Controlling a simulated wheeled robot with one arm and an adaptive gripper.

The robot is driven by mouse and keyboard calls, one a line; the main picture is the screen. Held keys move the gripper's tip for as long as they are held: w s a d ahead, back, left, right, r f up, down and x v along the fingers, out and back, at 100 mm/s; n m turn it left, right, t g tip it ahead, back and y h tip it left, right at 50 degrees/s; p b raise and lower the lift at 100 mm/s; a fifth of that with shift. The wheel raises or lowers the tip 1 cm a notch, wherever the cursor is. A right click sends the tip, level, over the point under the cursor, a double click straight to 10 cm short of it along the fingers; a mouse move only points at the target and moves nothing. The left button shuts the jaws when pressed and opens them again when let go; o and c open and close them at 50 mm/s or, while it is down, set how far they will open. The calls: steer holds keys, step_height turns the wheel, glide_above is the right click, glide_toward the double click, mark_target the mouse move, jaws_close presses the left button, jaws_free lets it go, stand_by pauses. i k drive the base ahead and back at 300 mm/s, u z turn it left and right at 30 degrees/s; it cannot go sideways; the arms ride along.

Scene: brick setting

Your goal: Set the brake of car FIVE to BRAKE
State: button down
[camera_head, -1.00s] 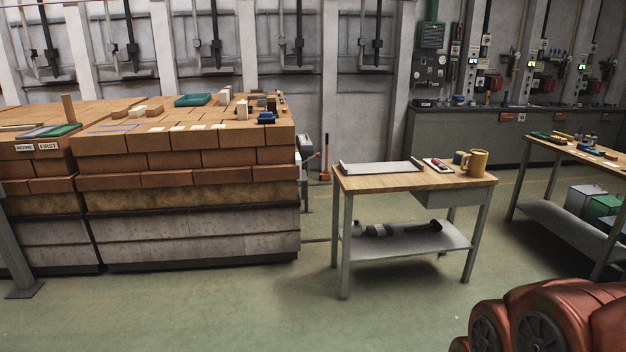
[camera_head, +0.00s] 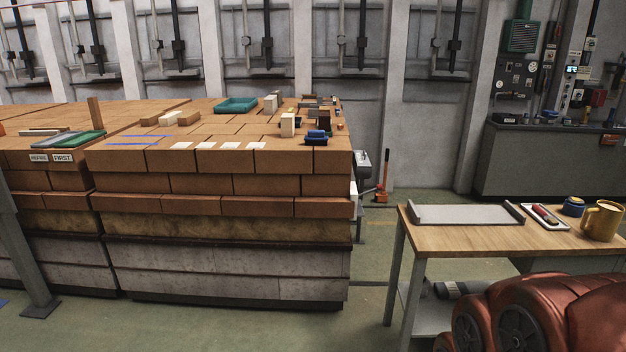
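A long car-like base stacked with orange-brown bricks (camera_head: 225,185) fills the left and middle of the head view. I cannot read a car number, so I cannot tell which car is FIVE. Signs (camera_head: 52,157) on the stack's front left appear to read REFIRE and FIRST. Past the stack's right end stands an upright orange lever-like thing with a dark top (camera_head: 384,172); I cannot tell whether it is a brake or how it is set. No BRAKE marking is legible. My gripper is not in view; only rounded reddish parts of my arm show at lower right.
A wooden-topped table (camera_head: 440,240) at right holds a grey tray (camera_head: 468,215), a small white tray (camera_head: 546,217) and a yellow mug (camera_head: 602,221). A grey post (camera_head: 28,255) stands at left. Green floor (camera_head: 240,328) lies clear in front of the stack.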

mark_target(380, 186)
steer(key=u, duration=0.3)
steer(key=i, duration=2.4)
steer(key=u, duration=0.2)
